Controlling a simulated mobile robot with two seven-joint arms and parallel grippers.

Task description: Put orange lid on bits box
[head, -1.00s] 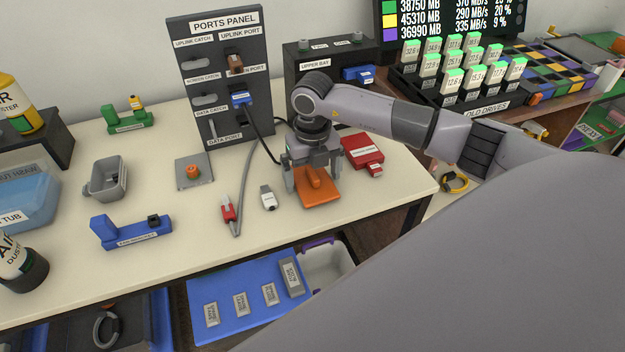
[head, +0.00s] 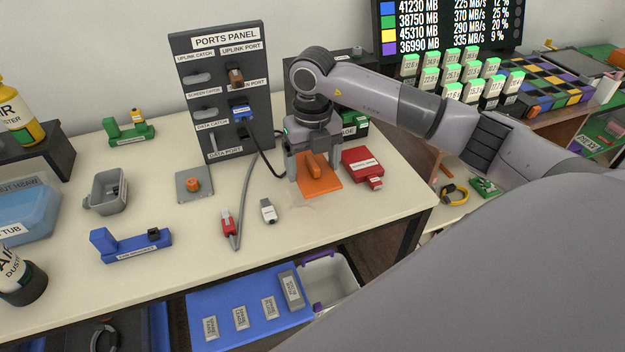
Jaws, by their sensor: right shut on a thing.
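The orange lid (head: 326,186) is a flat square with a raised handle on top. My right gripper (head: 316,168) points down over it and is shut on its handle. The lid appears to hang a little above the table, with a faint shadow in front of it. An open grey box (head: 106,204), likely the bits box, stands on the left part of the table with small dark pieces inside. It is well apart from the lid. My left gripper is not in view.
Between lid and grey box are a grey plate with an orange knob (head: 193,185), a red plug (head: 228,224), a white plug (head: 268,211) and cables. The ports panel (head: 203,75) stands behind. A blue bracket (head: 132,246) lies in front; a red box (head: 362,165) is right of the lid.

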